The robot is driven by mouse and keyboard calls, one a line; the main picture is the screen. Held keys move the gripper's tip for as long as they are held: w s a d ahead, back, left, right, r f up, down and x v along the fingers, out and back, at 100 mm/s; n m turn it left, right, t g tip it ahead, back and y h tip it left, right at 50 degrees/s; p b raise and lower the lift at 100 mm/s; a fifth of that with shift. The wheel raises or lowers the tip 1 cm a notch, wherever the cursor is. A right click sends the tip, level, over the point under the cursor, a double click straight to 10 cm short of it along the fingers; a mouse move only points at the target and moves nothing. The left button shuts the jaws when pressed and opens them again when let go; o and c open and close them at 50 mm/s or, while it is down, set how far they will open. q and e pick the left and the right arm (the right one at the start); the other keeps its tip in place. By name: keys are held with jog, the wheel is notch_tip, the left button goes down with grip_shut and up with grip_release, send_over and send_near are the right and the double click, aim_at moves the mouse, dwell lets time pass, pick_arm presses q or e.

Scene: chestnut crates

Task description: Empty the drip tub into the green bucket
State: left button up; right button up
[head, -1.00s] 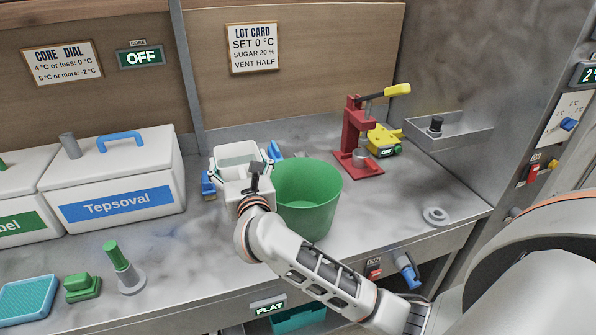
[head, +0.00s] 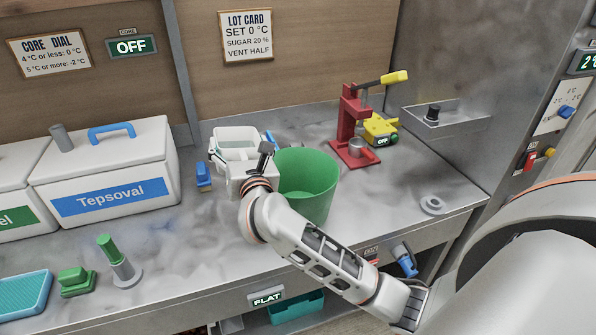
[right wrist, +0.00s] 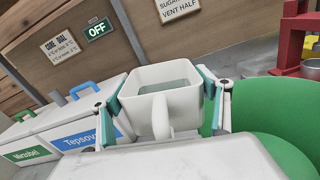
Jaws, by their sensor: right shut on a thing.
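The drip tub (head: 247,186) is a small white tub with a handle, standing roughly level just left of the green bucket (head: 312,190). Greyish liquid or a grey inside shows in it in the right wrist view (right wrist: 165,101). My right gripper (head: 240,160) is shut on the tub. Its two fingers, with teal pads, press the tub's sides in the right wrist view (right wrist: 163,108). The tub's underside is hidden by my right arm. My left gripper is not in view.
A white crate (head: 105,165) labelled Tepsoval stands to the left. Blue blocks (head: 203,177) are on the bench beside the tub. A red press (head: 352,130) and a yellow device (head: 379,128) stand behind the bucket. A green-topped peg (head: 113,255) is at the front left.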

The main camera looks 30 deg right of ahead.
aim_at(257, 138)
jog(key=shift+s+d+r+m+b, duration=0.15)
jog(key=shift+d+m+b, duration=0.15)
jog(key=shift+d+m, duration=0.2)
jog(key=shift+d+r+m+b, duration=0.25)
jog(key=shift+d+m+b, duration=0.1)
jog(key=shift+d+m, duration=0.15)
jog(key=shift+s+d+r, duration=0.1)
jog(key=shift+d+r, duration=0.05)
jog(key=shift+s+d+r+m+b, duration=0.2)
jog(key=shift+d+r+m+b, duration=0.15)
jog(key=shift+d+m+b, duration=0.5)
jog(key=shift+d+f+m, duration=0.1)
jog(key=shift+f+m, duration=0.25)
jog(key=shift+s+d+f+m+b, duration=0.2)
jog(key=shift+d+m+b, duration=0.3)
jog(key=shift+b, duration=0.25)
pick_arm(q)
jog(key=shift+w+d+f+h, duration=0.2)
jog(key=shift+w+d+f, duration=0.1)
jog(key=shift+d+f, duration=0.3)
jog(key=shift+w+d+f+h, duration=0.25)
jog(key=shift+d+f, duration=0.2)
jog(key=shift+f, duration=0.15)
pick_arm(e)
jog(key=shift+d+r+m, duration=0.2)
jog(key=shift+r+m, duration=0.1)
jog(key=shift+m, duration=0.1)
